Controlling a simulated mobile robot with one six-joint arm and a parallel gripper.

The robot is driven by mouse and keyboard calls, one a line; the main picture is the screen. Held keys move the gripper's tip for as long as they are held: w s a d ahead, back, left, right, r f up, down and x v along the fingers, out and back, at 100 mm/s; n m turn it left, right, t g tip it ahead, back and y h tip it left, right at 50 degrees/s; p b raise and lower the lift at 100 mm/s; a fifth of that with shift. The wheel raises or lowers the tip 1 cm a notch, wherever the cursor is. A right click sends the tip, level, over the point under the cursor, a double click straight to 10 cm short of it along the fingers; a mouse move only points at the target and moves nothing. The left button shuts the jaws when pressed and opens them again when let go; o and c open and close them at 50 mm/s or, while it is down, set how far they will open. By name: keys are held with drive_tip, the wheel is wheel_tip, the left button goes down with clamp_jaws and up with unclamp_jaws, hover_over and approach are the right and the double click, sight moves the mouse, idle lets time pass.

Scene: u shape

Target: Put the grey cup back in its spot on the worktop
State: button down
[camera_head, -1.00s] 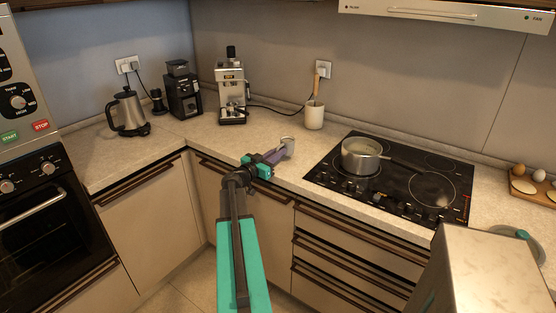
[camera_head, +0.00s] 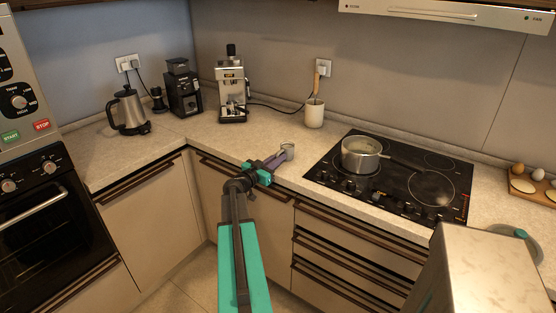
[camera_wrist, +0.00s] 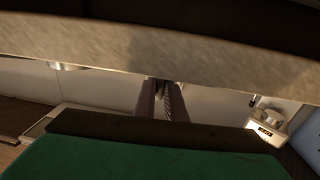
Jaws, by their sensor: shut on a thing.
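The small grey cup (camera_head: 288,149) is above or on the worktop (camera_head: 215,148), just left of the hob in the head view. My gripper (camera_head: 281,157) reaches it from the front left and is shut on it. The fingers cover part of the cup's near side. I cannot tell whether the cup's base touches the worktop. In the wrist view the two fingers (camera_wrist: 161,98) run up to a wide grey speckled band that crosses the picture; I cannot tell for sure what it is.
The black hob (camera_head: 405,185) with a steel pot (camera_head: 362,155) lies right of the cup. A white utensil holder (camera_head: 314,115) stands behind it. The espresso machine (camera_head: 232,90), grinder (camera_head: 184,92) and kettle (camera_head: 130,112) stand farther left. The worktop between cup and espresso machine is clear.

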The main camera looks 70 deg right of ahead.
drive_tip(key=c, duration=1.8)
unclamp_jaws()
drive_tip(key=shift+r+p, duration=0.2)
drive_tip(key=shift+p, duration=0.2)
drive_tip(key=b+v, duration=0.4)
drive_tip(key=v, duration=0.8)
drive_tip(key=shift+s+f, duration=0.1)
drive_tip(key=shift+f, duration=0.05)
